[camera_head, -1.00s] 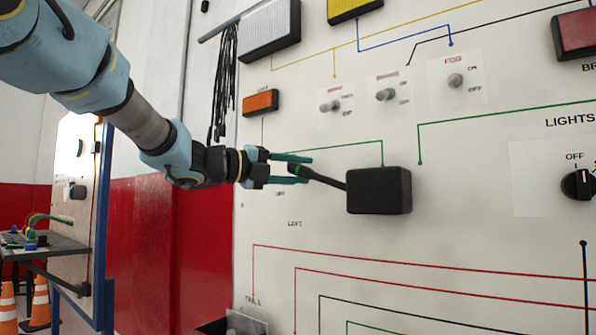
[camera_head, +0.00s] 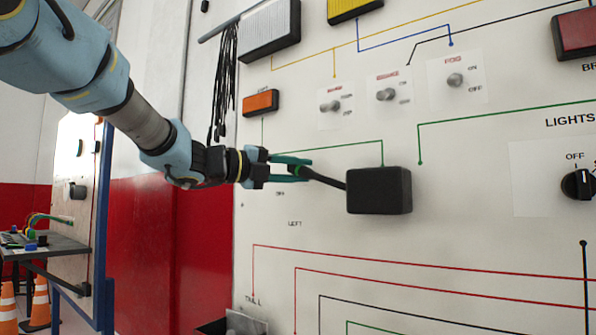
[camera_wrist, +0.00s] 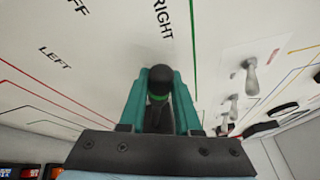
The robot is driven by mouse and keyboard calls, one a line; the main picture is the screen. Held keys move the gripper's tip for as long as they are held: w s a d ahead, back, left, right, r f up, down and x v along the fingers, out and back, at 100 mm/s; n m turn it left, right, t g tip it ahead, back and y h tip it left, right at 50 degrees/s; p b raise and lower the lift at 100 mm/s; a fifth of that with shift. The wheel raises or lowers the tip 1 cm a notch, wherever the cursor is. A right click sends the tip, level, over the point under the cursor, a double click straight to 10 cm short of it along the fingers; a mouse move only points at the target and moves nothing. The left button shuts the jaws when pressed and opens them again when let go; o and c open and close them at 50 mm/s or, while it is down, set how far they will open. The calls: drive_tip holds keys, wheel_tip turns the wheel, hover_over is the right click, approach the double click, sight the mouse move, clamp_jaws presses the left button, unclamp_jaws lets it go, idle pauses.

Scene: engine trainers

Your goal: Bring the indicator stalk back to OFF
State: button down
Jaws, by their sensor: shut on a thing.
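The indicator stalk (camera_head: 326,180) is a black lever with a green band near its tip. It comes out of the left side of a black box (camera_head: 379,190) on the white panel and points left, tilted slightly up. My gripper (camera_head: 298,168) is shut on the stalk's tip end, its green fingers on either side. In the wrist view the stalk's dark knob and green band (camera_wrist: 158,97) sit between the fingers (camera_wrist: 158,90). The labels RIGHT (camera_wrist: 163,20) and LEFT (camera_wrist: 55,58) show there, with OFF partly cut off. In the head view my gripper hides the upper label.
Small toggle switches (camera_head: 386,95) stand out from the panel above the box. An orange lamp (camera_head: 261,102) is above my gripper. A rotary knob (camera_head: 578,184) is at the right. Black cables (camera_head: 222,85) hang at the upper left.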

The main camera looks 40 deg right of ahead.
idle(0.4)
drive_tip(key=f+b, duration=0.1)
drive_tip(key=f+n+b, duration=0.2)
drive_tip(key=shift+w+a+f+h+b, duration=0.1)
drive_tip(key=shift+w+f+h+b, duration=0.2)
drive_tip(key=shift+h+b, duration=0.1)
drive_tip(key=shift+w+f+n+h+b, duration=0.1)
drive_tip(key=shift+f+n+h+b, duration=0.3)
drive_tip(key=shift+f+n+b, duration=0.5)
drive_tip(key=shift+r, duration=0.2)
drive_tip(key=c, duration=0.6)
unclamp_jaws()
drive_tip(key=shift+a, duration=0.1)
drive_tip(key=v, duration=1)
drive_tip(key=shift+a, duration=0.3)
